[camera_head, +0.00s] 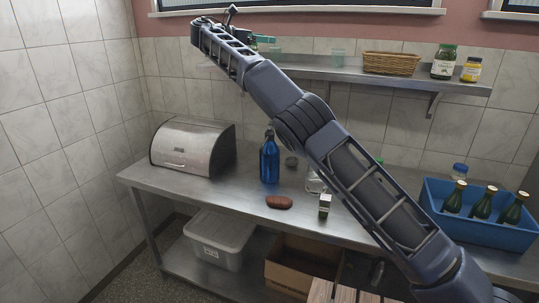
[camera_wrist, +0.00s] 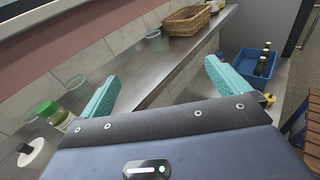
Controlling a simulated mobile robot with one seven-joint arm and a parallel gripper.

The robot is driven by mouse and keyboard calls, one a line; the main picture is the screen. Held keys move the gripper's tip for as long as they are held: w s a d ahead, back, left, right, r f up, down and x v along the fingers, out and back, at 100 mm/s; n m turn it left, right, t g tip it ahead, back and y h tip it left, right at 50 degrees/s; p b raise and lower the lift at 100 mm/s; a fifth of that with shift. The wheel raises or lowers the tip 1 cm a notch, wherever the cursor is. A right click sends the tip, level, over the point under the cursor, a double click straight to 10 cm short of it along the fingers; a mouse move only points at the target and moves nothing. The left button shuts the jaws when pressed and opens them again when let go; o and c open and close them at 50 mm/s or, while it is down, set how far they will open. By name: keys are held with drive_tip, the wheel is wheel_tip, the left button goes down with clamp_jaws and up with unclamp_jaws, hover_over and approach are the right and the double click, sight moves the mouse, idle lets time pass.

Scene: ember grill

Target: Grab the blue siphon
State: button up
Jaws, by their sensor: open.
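The blue siphon (camera_head: 269,162) is a blue bottle with a dark top. It stands upright on the metal counter (camera_head: 230,195), right of the bread box, in the head view. It does not show in the wrist view. My gripper (camera_head: 262,41) is high above the counter near the wall shelf, well above and apart from the siphon. Its two teal fingers are spread wide in the wrist view (camera_wrist: 160,72), with nothing between them.
A metal bread box (camera_head: 185,148) stands left of the siphon. A blue crate (camera_head: 475,228) with green bottles is at right. The wall shelf (camera_head: 345,75) holds a basket (camera_head: 391,64) and jars.

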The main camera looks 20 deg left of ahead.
drive_tip(key=s+a+f+n+t, duration=0.1)
drive_tip(key=s+a+f, duration=0.1)
drive_tip(key=s+a, duration=0.35)
approach(269, 155)
drive_tip(key=w+a+f, duration=0.2)
drive_tip(key=w+f, duration=0.1)
drive_tip(key=w, duration=0.1)
drive_tip(key=x, duration=1)
drive_tip(key=shift+w+d+r, duration=0.15)
drive_tip(key=shift+d+r, duration=0.05)
drive_tip(key=shift+d, duration=0.1)
drive_tip(key=shift+c, duration=0.2)
drive_tip(key=c, duration=1.8)
drive_tip(key=shift+r, duration=0.1)
drive_tip(key=shift+c, duration=0.7)
drive_tip(key=shift+r, duration=0.1)
